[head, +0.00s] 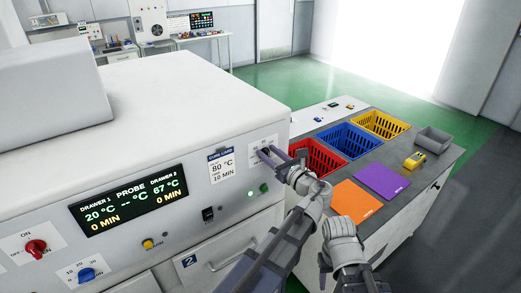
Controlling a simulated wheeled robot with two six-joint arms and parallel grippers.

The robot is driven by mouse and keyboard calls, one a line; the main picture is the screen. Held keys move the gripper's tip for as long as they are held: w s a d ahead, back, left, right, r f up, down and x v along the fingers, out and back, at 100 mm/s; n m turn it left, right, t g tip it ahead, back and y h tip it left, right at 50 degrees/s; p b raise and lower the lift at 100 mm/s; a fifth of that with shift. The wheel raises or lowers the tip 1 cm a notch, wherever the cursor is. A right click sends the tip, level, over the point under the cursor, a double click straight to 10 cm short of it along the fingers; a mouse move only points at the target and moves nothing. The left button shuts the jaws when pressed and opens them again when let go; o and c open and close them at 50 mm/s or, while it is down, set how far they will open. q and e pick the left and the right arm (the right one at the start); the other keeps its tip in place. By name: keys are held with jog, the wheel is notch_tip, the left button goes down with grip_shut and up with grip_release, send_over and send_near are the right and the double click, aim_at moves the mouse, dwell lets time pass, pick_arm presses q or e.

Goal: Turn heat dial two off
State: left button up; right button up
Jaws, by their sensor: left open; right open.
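The oven's white front panel (120,242) fills the left. My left gripper (264,156) is open, its fingers pointing left at a small white dial plate (254,147) near the panel's right end. The fingers cover most of that plate, so I cannot see a knob there, its setting, or whether the fingers touch it. The display (130,201) reads 20 °C for drawer 1 and 67 °C for drawer 2, both with 0 MIN. My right gripper (346,275) is low, right of the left arm, partly cut off and empty as far as I see.
A red knob (36,248), blue knob (86,274) and lit green lamp (264,188) are on the panel. Right of the oven, a bench holds red (319,160), blue (347,140) and yellow crates (384,124), orange (355,201) and purple mats (382,180), and a yellow device (414,160).

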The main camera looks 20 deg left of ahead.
pick_arm(q)
jog(key=shift+w+a, duration=0.1)
jog(key=shift+d+r, duration=0.1)
jog(key=shift+d, duration=0.15)
jog(key=shift+a, duration=0.1)
grip_shut()
